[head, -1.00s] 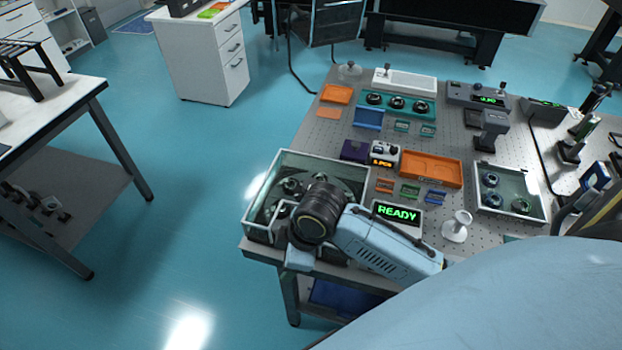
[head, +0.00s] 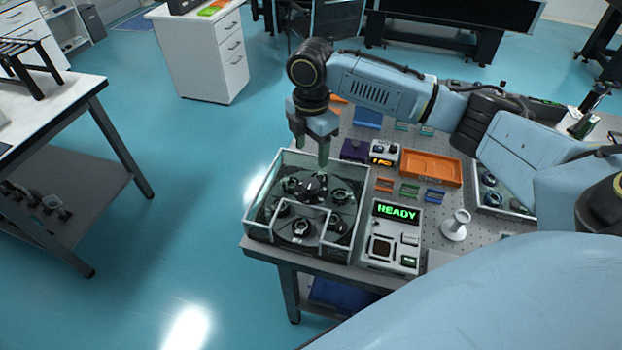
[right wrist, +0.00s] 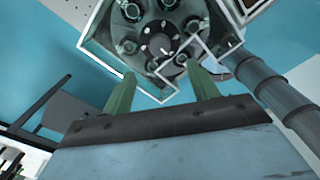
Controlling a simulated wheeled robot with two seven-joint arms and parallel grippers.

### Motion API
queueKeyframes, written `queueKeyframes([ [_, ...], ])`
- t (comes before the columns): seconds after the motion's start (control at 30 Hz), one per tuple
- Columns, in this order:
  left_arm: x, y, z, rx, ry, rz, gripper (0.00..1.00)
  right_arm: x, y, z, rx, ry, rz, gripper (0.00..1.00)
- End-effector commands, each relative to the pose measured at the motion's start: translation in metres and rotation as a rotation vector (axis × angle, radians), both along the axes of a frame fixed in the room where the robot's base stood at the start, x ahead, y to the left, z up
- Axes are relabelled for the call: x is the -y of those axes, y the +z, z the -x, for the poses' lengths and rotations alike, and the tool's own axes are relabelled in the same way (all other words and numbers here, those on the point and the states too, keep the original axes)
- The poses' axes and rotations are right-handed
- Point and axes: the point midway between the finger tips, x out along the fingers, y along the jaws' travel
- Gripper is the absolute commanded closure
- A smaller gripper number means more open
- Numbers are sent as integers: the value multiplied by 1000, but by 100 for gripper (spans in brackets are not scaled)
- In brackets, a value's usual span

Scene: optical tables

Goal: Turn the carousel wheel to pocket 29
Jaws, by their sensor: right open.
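The carousel is a clear-walled box (head: 262,226) at the near left corner of the table. Inside is a dark wheel (head: 315,187) with a black hub and several round pockets holding dark round parts. No pocket number is readable. The wheel also shows from above in the right wrist view (right wrist: 158,46). My right gripper (head: 311,153) points down, open and empty, above the back part of the box. Its green fingers (right wrist: 161,72) are apart, and the hub shows beyond them, with no visible contact. A control box (head: 381,267) beside the carousel shows READY in green. My left gripper is out of view.
An orange tray (head: 431,168), a purple box (head: 354,149) and a small meter (head: 385,153) stand behind the control box. A white spool-shaped stand (head: 456,225) is to its right. Open floor lies left of the table.

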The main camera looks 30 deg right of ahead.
Motion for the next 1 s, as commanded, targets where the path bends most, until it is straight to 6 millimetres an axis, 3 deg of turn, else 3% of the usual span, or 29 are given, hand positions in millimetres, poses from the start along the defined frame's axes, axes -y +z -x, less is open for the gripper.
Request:
queueKeyframes([
  [0.3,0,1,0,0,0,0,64,0,-69,1,-3,-2,0,41],
  [0.5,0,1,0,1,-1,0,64,-1,-98,0,-1,-1,0,41],
  [0.93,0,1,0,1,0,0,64,-1,-109,0,2,-1,1,41],
  [1.0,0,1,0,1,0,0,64,-1,-109,0,2,-1,1,47],
])
